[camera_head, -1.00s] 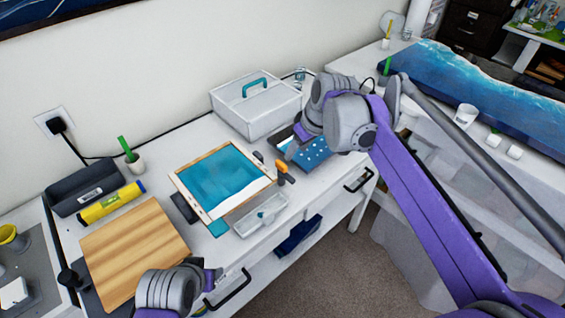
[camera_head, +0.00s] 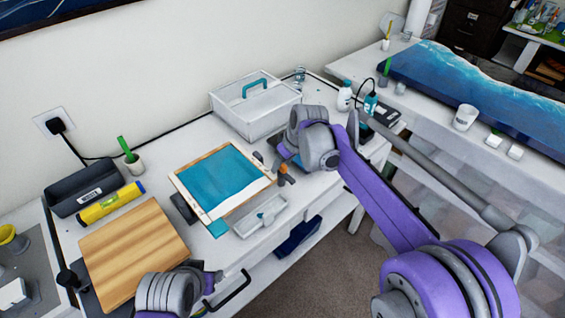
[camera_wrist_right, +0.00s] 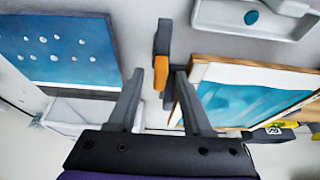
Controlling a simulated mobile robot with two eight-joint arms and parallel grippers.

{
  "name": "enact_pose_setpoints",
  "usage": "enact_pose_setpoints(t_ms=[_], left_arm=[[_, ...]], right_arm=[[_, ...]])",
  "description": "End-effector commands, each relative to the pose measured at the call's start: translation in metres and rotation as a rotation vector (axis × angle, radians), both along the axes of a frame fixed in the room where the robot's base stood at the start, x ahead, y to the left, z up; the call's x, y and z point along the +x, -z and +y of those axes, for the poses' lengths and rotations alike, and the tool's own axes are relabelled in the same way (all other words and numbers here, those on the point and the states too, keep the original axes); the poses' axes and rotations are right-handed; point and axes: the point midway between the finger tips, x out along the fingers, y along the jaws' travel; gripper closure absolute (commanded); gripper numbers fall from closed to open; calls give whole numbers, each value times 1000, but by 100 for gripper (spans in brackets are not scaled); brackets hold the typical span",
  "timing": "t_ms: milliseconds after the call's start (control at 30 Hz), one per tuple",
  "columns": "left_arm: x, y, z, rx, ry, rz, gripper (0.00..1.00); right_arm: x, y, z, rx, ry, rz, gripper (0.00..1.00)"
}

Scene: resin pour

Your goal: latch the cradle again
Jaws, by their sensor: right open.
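The cradle (camera_head: 186,182) is a wood-edged frame holding a blue and white panel on the white table, in the middle of the head view. Its wooden edge (camera_wrist_right: 190,75) also shows at the right of the right wrist view. An orange-and-grey lever, taken to be the latch (camera_head: 284,169), stands at its right corner. In the right wrist view the lever's orange part (camera_wrist_right: 161,73) lies between the fingertips. My right gripper (camera_wrist_right: 160,76) is open around it, with gaps visible. My left gripper (camera_head: 214,277) is at the bottom; its jaw opening is unclear.
A white box with a teal handle (camera_head: 246,112) stands behind. A white tray (camera_head: 262,217) lies in front of the cradle. A wooden board (camera_head: 135,250) and yellow roll (camera_head: 110,203) are at left. A blue dotted panel (camera_wrist_right: 58,45) lies beside the lever in the wrist view.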

Motion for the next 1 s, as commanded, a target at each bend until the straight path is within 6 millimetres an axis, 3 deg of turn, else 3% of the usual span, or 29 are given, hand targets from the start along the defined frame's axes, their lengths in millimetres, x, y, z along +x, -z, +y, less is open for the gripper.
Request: enact_pose_setpoints(t_ms=[200, 500, 1000], left_arm=[[0, 0, 0, 0, 0, 0, 50], [0, 0, 0, 0, 0, 0, 50], [0, 0, 0, 0, 0, 0, 50]], right_arm=[[0, 0, 0, 0, 0, 0, 50], [0, 0, 0, 0, 0, 0, 100], [0, 0, 0, -1, 41, -1, 100]])
